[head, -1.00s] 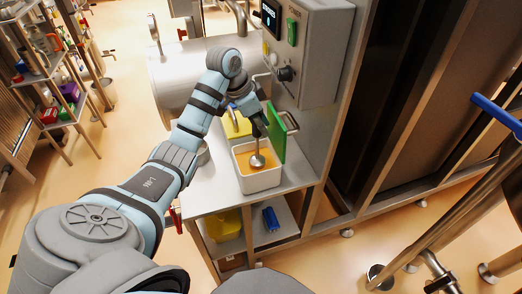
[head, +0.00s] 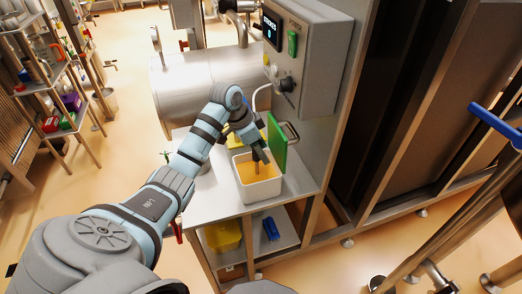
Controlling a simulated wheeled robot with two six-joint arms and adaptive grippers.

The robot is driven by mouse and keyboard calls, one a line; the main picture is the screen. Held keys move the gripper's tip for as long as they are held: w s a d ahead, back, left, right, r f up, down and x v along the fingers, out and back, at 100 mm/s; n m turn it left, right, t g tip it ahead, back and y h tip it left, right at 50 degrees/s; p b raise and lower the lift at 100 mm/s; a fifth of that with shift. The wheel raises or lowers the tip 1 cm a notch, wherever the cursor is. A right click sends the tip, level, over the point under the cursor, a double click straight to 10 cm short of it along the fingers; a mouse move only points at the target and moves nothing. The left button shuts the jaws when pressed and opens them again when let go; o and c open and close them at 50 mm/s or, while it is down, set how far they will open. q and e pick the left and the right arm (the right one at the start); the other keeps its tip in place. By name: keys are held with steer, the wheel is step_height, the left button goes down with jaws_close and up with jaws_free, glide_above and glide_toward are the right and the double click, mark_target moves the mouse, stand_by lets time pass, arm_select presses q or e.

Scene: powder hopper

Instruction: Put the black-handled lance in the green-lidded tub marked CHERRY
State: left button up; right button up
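A white tub (head: 262,190) with orange contents stands on the steel bench top, its green lid (head: 277,143) propped open upright at its back right. I cannot read any marking on the tub. My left gripper (head: 260,156) is just above the tub's opening and appears shut on the lance (head: 257,167). A short length of the lance shows below the fingers and goes down into the orange contents; its lower end is hidden there. Its black handle is hard to tell from the dark gripper. My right gripper is not in view.
A grey control box (head: 312,60) with a display and a white hose hangs above the bench. A yellow-lidded thing (head: 247,132) is behind the tub, partly hidden by my arm. A steel drum (head: 195,85) stands behind. Yellow and blue items (head: 270,228) lie on the lower shelf.

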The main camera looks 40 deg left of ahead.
arm_select(q)
steer(key=shift+r, duration=0.1)
steer(key=p+v, duration=0.1)
steer(key=v, duration=1.1)
steer(key=shift+w, duration=0.1)
